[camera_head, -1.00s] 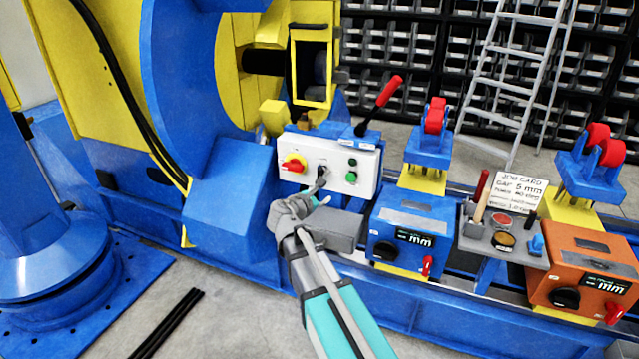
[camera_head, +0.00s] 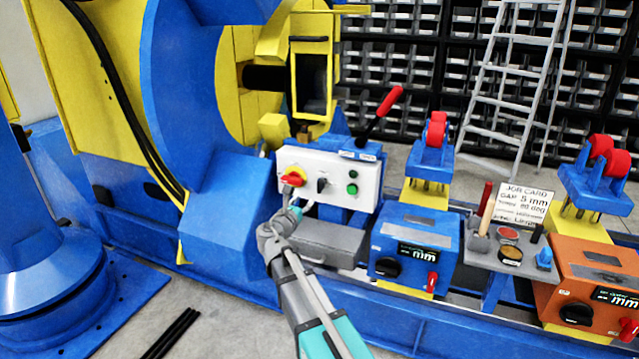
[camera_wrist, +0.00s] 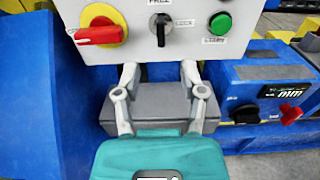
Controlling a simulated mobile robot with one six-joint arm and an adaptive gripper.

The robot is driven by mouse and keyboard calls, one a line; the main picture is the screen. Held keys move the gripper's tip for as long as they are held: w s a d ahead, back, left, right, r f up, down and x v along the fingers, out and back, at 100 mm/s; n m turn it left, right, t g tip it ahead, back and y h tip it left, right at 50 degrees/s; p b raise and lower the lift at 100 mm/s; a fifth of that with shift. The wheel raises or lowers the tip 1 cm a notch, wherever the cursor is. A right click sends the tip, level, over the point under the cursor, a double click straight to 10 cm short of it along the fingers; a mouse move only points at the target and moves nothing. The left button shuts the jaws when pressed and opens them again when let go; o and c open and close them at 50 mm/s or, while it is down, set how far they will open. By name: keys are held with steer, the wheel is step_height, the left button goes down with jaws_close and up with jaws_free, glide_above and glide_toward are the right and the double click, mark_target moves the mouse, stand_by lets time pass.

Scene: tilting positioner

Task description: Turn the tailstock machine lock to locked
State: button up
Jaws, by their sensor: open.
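A white control panel (camera_head: 335,180) carries a black selector knob (camera_head: 322,185) at its middle. In the wrist view this knob (camera_wrist: 160,28) stands about upright, with a label reading FREE above it and a partly readable label, apparently LOCK, to its right. A red handle on a yellow disc (camera_wrist: 100,30) sits left of the knob, and a green button (camera_wrist: 220,23) sits right. My gripper (camera_wrist: 160,70) is open and empty, its two fingers apart just below the knob, not touching it. In the head view my gripper (camera_head: 294,211) is at the panel's lower left edge.
A grey box (camera_wrist: 160,103) lies below the panel, behind my fingers. A blue unit with a dial (camera_head: 410,240) stands to the right, then a tray with a job card (camera_head: 520,205) and an orange unit (camera_head: 590,265). A blue housing (camera_head: 225,210) is close on the left.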

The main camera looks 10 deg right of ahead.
mark_target(318, 184)
steer(key=x, duration=1.3)
steer(key=shift+w+d, duration=0.15)
steer(key=shift+w, duration=0.05)
jaws_close()
